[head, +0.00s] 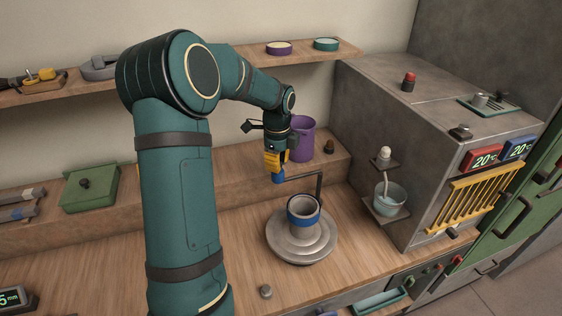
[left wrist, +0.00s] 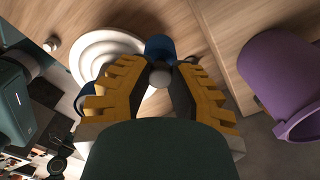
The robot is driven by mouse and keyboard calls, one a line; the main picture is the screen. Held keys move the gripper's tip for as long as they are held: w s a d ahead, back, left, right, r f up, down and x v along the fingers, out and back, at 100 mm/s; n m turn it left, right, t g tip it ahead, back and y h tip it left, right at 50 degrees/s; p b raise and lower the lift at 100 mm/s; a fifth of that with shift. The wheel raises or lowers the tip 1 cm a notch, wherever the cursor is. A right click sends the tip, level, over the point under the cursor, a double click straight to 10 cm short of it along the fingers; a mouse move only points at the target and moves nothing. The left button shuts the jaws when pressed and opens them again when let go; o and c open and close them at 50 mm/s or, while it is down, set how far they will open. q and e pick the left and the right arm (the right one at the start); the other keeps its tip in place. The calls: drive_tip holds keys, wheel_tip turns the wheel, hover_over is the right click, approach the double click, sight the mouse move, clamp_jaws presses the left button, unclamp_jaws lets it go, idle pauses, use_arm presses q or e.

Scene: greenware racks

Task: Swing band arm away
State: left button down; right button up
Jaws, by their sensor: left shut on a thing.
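The band arm (head: 302,177) is a thin dark rod. It runs level from my left gripper to an upright post behind the banding wheel (head: 284,246). A grey cup (head: 303,207) with a blue band stands upright on the wheel. My left gripper (head: 276,171), with yellow fingers, is shut on the band arm's free end, where a blue piece (head: 278,179) shows just below the fingertips. In the left wrist view the gripper (left wrist: 165,80) has a pale round knob (left wrist: 160,77) between its fingertips, with a blue part beyond it. My right gripper is not in view.
A purple mug (head: 301,139) stands on the raised ledge close behind my left gripper. A grey kiln-like cabinet (head: 383,100) rises at the right, with a small bowl (head: 390,199) on a bracket. The wooden bench (head: 240,285) is clear in front of the wheel, except for a small grey knob.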

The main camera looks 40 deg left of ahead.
use_arm(q)
drive_tip(key=shift+a+f, duration=0.1)
drive_tip(key=shift+a, duration=0.1)
idle(0.3)
drive_tip(key=c, duration=0.7)
unclamp_jaws()
drive_tip(key=shift+w+a, duration=0.1)
drive_tip(key=shift+w, duration=0.05)
drive_tip(key=shift+c, duration=0.2)
wheel_tip(320, 180, up, 12)
drive_tip(key=shift+f, duration=0.1)
